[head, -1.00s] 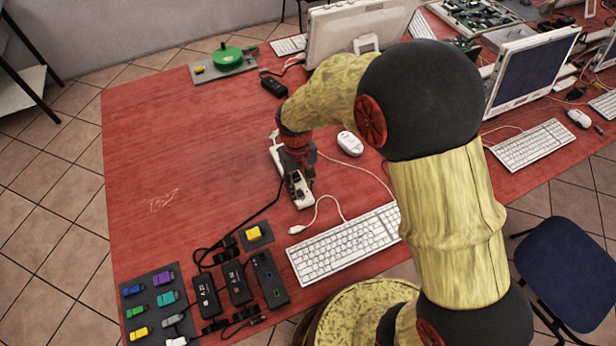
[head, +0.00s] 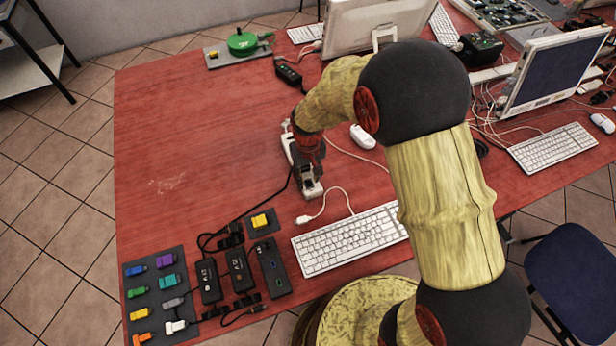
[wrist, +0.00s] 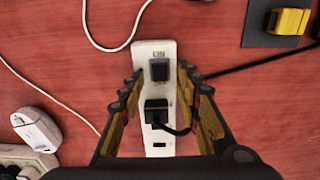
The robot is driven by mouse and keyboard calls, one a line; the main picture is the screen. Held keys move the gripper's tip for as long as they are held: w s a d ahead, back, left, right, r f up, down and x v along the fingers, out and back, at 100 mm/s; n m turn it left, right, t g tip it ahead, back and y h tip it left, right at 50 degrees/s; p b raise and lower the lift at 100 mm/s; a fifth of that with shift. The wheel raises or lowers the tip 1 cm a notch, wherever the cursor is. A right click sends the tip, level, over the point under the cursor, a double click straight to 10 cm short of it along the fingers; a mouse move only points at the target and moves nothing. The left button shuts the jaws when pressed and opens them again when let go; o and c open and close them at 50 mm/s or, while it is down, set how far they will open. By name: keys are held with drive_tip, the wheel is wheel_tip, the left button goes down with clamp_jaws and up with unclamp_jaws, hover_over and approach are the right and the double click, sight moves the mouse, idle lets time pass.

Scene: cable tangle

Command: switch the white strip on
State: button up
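The white strip (head: 312,191) lies on the red table in the head view, partly hidden by my gripper. In the wrist view the white strip (wrist: 160,146) stands lengthwise in the middle. Near its far end is a small dark square part (wrist: 159,70), which looks like a rocker, with a faint mark beyond it. A black plug (wrist: 156,111) sits nearer, its cord curving right. My gripper (wrist: 158,79) is open and empty, with one finger on each side of the strip near the dark square. Whether the fingers touch the strip, and the rocker's position, I cannot tell.
A yellow block on a dark pad (wrist: 290,21) lies off the strip's far right. A white mouse (head: 362,136) and a white keyboard (head: 350,240) are near. Black boxes (head: 240,270) and coloured plugs on a grey mat (head: 180,252) lie lower left. The table's left is clear.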

sight(310, 185)
drive_tip(key=shift+c, duration=0.6)
drive_tip(key=c, duration=0.7)
clamp_jaws()
drive_tip(key=shift+s+t, duration=0.2)
drive_tip(key=shift+t, duration=0.4)
drive_tip(key=o, duration=0.8)
unclamp_jaws()
drive_tip(key=r, duration=0.8)
drive_tip(key=s+r, duration=0.1)
drive_tip(key=r, duration=0.3)
drive_tip(key=shift+s+d, duration=0.1)
drive_tip(key=shift+d, duration=0.1)
